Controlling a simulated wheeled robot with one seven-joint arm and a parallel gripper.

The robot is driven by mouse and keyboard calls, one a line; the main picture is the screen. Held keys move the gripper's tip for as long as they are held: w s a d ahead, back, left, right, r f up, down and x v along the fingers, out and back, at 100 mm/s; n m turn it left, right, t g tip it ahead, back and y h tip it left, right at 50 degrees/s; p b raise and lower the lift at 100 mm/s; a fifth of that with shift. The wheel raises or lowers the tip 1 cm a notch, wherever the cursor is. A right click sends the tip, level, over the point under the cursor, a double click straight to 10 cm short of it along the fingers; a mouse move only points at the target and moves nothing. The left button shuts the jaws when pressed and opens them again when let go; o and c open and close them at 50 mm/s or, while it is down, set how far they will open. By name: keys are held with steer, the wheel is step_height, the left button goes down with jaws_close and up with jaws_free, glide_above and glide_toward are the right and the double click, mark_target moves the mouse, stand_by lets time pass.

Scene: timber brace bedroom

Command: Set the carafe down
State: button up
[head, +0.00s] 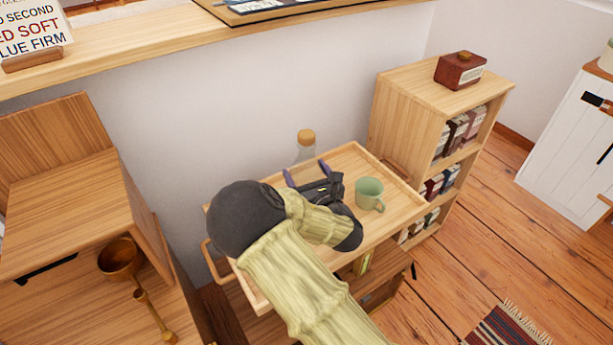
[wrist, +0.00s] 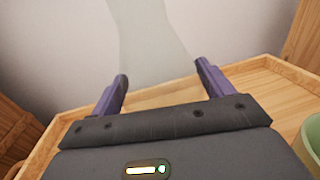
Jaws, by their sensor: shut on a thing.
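The carafe (head: 304,150) is clear glass with a cork-coloured stopper, and it stands upright at the back of the wooden tray (head: 392,174) in the head view. My gripper (head: 307,174) is shut on it, one purple finger on each side. In the wrist view the see-through carafe (wrist: 150,40) rises between the fingers of my gripper (wrist: 162,82). Its base is hidden behind my gripper in the head view, so I cannot tell whether it touches the tray.
A green mug (head: 369,193) stands on the tray, right of my gripper. A shelf (head: 415,100) with a red-brown box (head: 460,70) on top stands at the right. A wall is close behind the tray. A wooden cabinet (head: 70,200) with a ladle (head: 140,295) is at the left.

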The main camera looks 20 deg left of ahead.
steer(key=shift+f, duration=0.2)
steer(key=o, duration=1.6)
steer(key=shift+o, duration=0.2)
steer(key=shift+r, duration=0.1)
steer(key=p+v, duration=0.1)
steer(key=v, duration=1.1)
steer(key=shift+p, duration=0.35)
